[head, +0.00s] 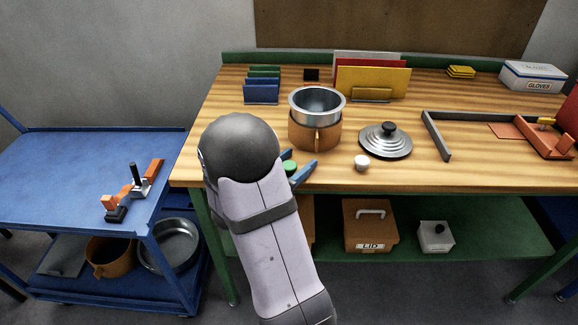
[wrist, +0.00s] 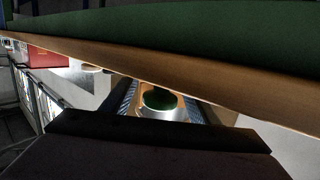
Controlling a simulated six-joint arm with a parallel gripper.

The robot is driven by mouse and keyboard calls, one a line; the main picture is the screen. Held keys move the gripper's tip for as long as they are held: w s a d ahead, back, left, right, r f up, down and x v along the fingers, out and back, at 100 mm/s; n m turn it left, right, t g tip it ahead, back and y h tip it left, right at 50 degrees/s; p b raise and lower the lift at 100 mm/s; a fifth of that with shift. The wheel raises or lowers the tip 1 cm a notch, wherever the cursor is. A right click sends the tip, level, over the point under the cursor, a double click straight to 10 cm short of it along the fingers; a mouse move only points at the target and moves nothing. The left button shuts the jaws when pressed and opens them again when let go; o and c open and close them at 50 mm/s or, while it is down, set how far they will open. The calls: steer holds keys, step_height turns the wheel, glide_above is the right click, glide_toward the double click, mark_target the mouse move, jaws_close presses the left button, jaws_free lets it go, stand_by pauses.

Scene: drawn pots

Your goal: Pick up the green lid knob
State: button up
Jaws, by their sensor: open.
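The green lid knob (head: 290,167) is near the front edge of the wooden bench, close to the orange pot. My gripper (head: 301,160) is open, with its blue fingers on either side of the knob. In the wrist view the green knob (wrist: 159,99) has a round green top and a pale metallic lower part. It shows between the two ribbed blue finger pads (wrist: 127,96). I cannot tell whether either pad touches it. My arm hides part of the bench around the knob.
An orange pot (head: 314,135) with a steel pot (head: 317,103) in it stands just behind. A silver lid (head: 386,148) with a black knob and a loose white knob (head: 361,162) are to the right. A grey angled bar (head: 437,136) lies farther right. Bare wood remains at front right.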

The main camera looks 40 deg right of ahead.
steer(key=shift+w+d, duration=0.1)
steer(key=shift+d, duration=0.2)
steer(key=shift+c, duration=0.2)
steer(key=c, duration=1.1)
steer(key=shift+o, duration=0.2)
step_height(320, 180, up, 10)
steer(key=shift+p, duration=0.55)
